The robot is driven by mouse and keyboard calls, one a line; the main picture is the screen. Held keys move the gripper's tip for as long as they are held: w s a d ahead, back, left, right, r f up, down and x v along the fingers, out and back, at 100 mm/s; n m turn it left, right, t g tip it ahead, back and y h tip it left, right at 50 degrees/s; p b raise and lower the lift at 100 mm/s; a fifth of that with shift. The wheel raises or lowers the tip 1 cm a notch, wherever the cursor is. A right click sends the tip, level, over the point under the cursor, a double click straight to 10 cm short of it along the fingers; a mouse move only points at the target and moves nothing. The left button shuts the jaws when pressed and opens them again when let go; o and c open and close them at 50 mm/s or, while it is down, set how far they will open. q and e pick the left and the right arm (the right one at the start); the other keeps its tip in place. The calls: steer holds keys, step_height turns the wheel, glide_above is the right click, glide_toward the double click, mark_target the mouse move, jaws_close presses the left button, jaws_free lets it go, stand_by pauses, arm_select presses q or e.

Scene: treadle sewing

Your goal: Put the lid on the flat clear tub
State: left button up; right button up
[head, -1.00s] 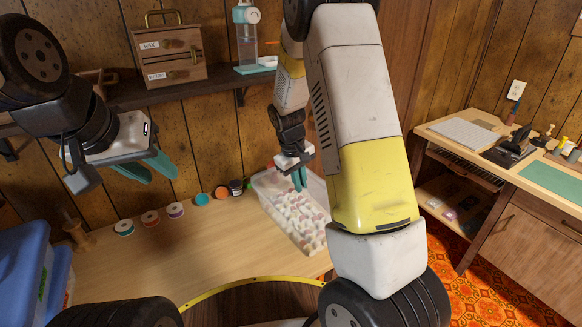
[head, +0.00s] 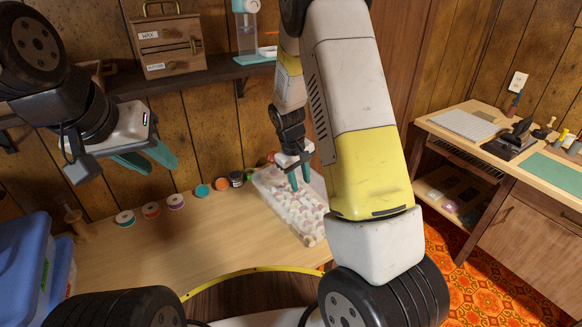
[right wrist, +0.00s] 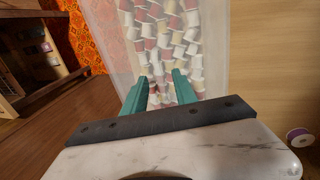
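The flat clear tub (head: 262,184) stands at the right end of the wooden table, filled with pale and reddish spools. A pale see-through layer, seemingly the lid (head: 285,196), shows over the spools; I cannot tell whether it is fully seated. In the right wrist view the tub's hazy side (right wrist: 105,35) shows left of the spools. My right gripper (head: 300,184) points down at the tub's far part, its fingers apart; they also show in the right wrist view (right wrist: 161,80). My left gripper (head: 150,160) is open and empty, raised over the table's left side.
Several small round spools and jars (head: 176,201) line the table's back edge. A blue bin (head: 25,262) is at the left. A shelf with a wooden drawer box (head: 168,50) runs above. The table's middle (head: 190,245) is clear. A second desk (head: 540,215) stands right.

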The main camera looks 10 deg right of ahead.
steer(key=shift+r, duration=0.1)
step_height(320, 180, up, 8)
steer(key=a, duration=0.1)
steer(key=shift+s+a+f, duration=0.2)
steer(key=shift+s+f, duration=0.05)
steer(key=shift+s, duration=0.05)
steer(key=s+r+m+t+y, duration=0.4)
steer(key=s+r+t, duration=0.1)
steer(key=s+r, duration=1.5)
steer(key=s, duration=0.3)
steer(key=shift+s+a+m, duration=0.25)
steer(key=shift+a+m, duration=0.05)
steer(key=shift+r, duration=0.1)
stand_by(0.3)
